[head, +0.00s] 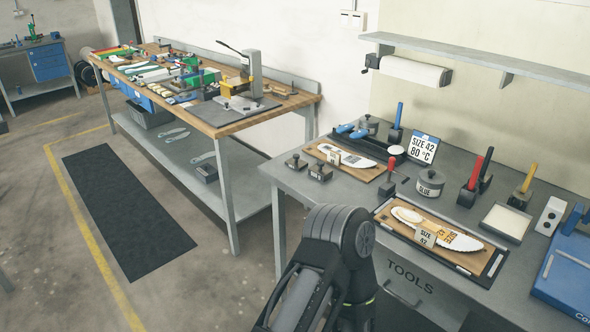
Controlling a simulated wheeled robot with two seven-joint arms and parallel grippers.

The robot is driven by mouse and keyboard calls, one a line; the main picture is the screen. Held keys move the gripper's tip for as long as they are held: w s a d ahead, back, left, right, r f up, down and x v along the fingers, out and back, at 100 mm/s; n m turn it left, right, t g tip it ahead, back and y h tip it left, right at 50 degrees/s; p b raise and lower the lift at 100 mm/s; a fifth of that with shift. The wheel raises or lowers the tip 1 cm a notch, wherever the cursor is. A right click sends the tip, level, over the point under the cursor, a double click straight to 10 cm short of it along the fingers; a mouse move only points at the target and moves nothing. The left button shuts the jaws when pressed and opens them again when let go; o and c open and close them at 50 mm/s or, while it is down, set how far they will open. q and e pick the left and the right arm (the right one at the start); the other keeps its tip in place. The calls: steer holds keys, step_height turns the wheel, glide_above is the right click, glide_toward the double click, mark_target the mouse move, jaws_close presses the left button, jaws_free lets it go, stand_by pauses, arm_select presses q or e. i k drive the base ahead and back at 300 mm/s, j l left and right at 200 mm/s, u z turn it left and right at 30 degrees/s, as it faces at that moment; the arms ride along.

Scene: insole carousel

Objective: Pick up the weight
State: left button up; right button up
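Two small dark blocks with knobs on top stand at the left end of the grey tool table. One block (296,162) is near the left edge and the other block (320,172) is just right of it. They look like weights, but I cannot tell which one is the task's weight. Both stand free on the table with nothing gripping them. One of my arms rises from the bottom of the head view, in front of the table. Neither gripper shows in the head view.
A cluttered wooden bench (225,122) stands behind left. A black mat (128,205) lies on the floor.

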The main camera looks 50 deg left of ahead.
mark_target(294, 162)
steer(key=i+l, duration=0.1)
steer(key=i, duration=0.7)
steer(key=i+l+u, duration=0.1)
steer(key=u, duration=1.95)
steer(key=z, duration=0.45)
steer(key=i+j+z, duration=0.1)
steer(key=j+z, duration=0.2)
steer(key=z, duration=0.15)
steer(key=j+z, duration=0.7)
steer(key=z, duration=0.15)
steer(key=j+z, duration=0.1)
steer(key=j, duration=0.45)
steer(key=k+j+z, duration=0.1)
steer(key=j, duration=0.4)
steer(key=k+j+z, duration=0.1)
steer(key=j, duration=0.45)
